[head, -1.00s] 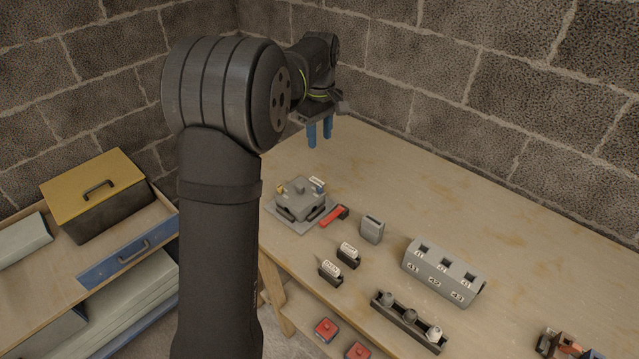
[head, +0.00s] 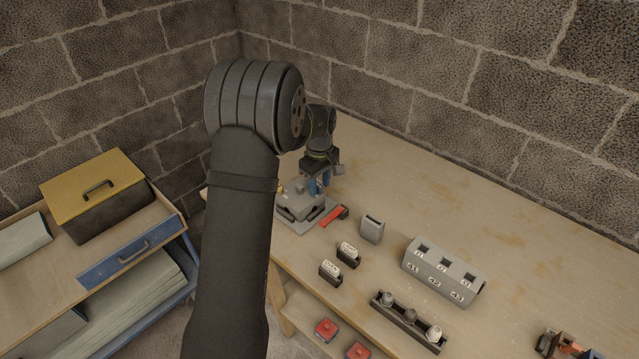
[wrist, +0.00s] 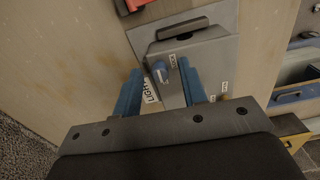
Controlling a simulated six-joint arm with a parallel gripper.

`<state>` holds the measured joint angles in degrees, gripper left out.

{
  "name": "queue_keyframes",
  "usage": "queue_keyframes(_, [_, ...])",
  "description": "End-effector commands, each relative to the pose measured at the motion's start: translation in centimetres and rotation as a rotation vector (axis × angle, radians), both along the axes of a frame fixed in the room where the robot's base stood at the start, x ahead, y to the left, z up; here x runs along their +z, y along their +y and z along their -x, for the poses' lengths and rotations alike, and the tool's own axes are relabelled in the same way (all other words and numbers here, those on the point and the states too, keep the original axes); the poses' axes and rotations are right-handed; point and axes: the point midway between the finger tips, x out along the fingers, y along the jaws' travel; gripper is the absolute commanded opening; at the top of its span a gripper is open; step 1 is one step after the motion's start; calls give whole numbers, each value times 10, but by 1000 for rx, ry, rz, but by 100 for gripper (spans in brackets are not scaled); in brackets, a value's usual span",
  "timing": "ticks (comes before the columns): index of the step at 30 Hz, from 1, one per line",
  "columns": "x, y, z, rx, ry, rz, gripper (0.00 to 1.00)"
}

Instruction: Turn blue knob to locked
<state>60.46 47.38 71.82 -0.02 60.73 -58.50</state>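The blue knob (wrist: 160,72) is on the top face of a grey box (wrist: 205,52), beside small white labels; one appears to read LOCK (wrist: 173,61). My gripper (wrist: 160,68) is open, with one blue finger on each side of the knob. I cannot tell whether either finger touches it. In the head view, my gripper (head: 318,184) is low over the right part of the grey box (head: 300,206) and hides the knob there.
A red-handled part (head: 335,215) lies close beside the box. A grey holder (head: 372,229), two black labelled blocks (head: 348,254), a grey numbered block (head: 443,270) and a dark rack (head: 408,321) stand to the right. The back of the bench is clear.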

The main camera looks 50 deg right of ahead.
Motion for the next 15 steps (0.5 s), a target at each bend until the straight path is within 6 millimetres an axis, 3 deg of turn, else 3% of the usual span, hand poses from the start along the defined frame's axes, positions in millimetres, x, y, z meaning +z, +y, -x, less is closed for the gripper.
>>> queue_keyframes(9, [-2,0,0,0,0,0,37])
queue_keyframes(15, [-2,0,0,0,0,0,0])
